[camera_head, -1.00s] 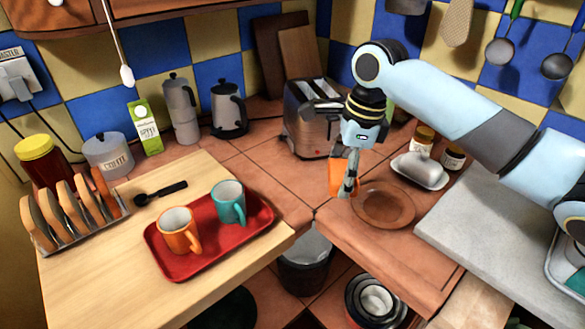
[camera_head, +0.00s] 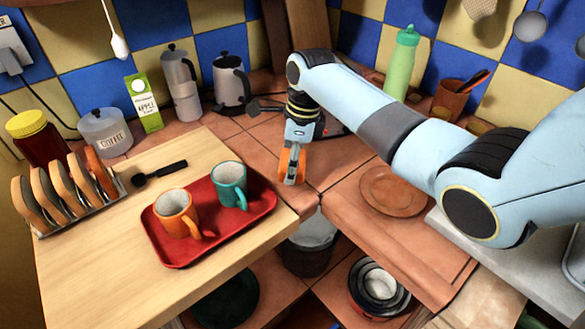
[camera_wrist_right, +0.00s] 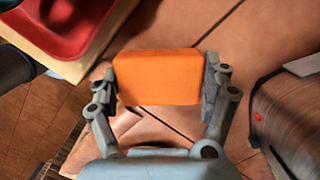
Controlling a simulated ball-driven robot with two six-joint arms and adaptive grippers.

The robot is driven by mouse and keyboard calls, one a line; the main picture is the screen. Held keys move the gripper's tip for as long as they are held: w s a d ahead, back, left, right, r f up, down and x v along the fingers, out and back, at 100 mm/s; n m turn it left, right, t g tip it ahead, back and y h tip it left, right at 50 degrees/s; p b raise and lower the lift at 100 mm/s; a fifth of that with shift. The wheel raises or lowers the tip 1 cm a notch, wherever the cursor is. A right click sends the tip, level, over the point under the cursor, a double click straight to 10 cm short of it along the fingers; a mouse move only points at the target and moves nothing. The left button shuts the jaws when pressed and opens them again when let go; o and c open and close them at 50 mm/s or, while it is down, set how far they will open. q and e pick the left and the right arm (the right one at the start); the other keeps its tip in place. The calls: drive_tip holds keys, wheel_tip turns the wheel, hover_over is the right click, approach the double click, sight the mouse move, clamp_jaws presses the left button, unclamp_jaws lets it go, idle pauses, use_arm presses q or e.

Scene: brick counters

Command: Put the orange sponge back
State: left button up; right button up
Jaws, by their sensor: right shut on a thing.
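The orange sponge (camera_head: 285,160) is held in the air by my right gripper (camera_head: 292,178), above the tiled counter to the right of the red tray. In the right wrist view the sponge (camera_wrist_right: 160,78) is a plain orange block. The two fingers of my right gripper (camera_wrist_right: 161,74) press on its left and right ends. Tiles lie below it, and nothing else is between the fingers. My left gripper is not in view.
The red tray (camera_head: 259,211) with an orange mug (camera_head: 176,212) and a teal mug (camera_head: 229,184) is left of the sponge. A brown plate (camera_head: 391,191) lies to the right. The toaster (camera_wrist_right: 291,115) is close by, mostly hidden by my arm in the head view.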

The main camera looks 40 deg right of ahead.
sight(301, 160)
wheel_tip(301, 160, down, 2)
drive_tip(key=shift+f, duration=0.3)
drive_tip(key=o, duration=1)
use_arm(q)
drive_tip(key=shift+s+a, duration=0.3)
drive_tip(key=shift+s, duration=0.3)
use_arm(e)
drive_tip(key=shift+o, duration=0.2)
drive_tip(key=r, duration=0.4)
drive_tip(key=s+d+r, duration=0.1)
drive_tip(key=r, duration=0.3)
drive_tip(key=r+p, duration=0.1)
drive_tip(key=r, duration=0.3)
drive_tip(key=shift+s+d, duration=0.15)
drive_tip(key=shift+d, duration=0.05)
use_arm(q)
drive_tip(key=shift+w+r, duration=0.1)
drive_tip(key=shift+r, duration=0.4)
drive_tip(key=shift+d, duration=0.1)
